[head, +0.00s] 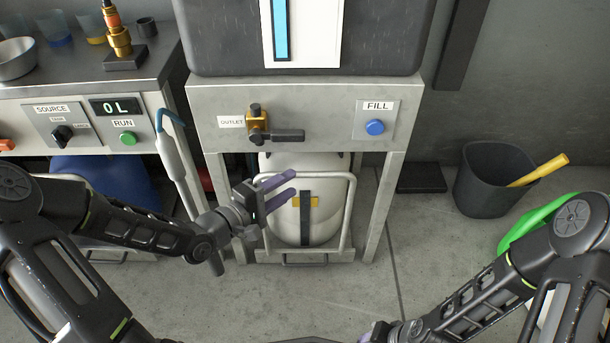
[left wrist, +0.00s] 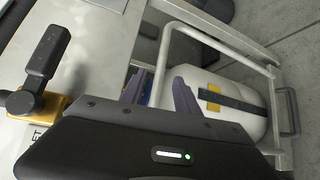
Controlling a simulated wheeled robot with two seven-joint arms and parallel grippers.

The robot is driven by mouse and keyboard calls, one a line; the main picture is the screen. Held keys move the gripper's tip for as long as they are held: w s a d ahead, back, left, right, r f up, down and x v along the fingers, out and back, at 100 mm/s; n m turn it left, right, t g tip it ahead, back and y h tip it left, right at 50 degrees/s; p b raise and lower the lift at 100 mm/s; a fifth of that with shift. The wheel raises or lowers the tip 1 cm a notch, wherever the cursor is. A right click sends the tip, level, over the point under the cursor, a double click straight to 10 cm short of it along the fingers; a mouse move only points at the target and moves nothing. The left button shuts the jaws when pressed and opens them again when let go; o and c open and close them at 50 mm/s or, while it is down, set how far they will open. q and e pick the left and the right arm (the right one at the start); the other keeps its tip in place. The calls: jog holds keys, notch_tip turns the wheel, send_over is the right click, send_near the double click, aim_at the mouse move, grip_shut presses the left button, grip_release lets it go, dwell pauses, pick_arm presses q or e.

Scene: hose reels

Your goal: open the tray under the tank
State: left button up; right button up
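The dark tank (head: 300,45) sits on a grey stand (head: 325,97). Below it, a tray with a pale tubular frame (head: 349,215) holds a white container (head: 322,215) with a black strap and yellow label. A low front handle (head: 290,264) shows at the floor; it also shows at the right in the left wrist view (left wrist: 294,110).
The stand panel has an outlet valve (head: 262,128) and a blue fill button (head: 375,127). A bench (head: 80,75) with a hose nozzle (head: 172,150) stands left. A black bucket (head: 487,180) and a green object (head: 535,222) are at right. Floor before the tray is clear.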

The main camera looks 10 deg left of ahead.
aim_at(302, 177)
pick_arm(q)
jog(key=b+x, duration=0.3)
jog(key=x, duration=0.3)
jog(key=shift+w+d, duration=0.2)
jog(key=shift+w, duration=0.05)
jog(key=shift+c, duration=0.6)
grip_shut()
dwell(0.6)
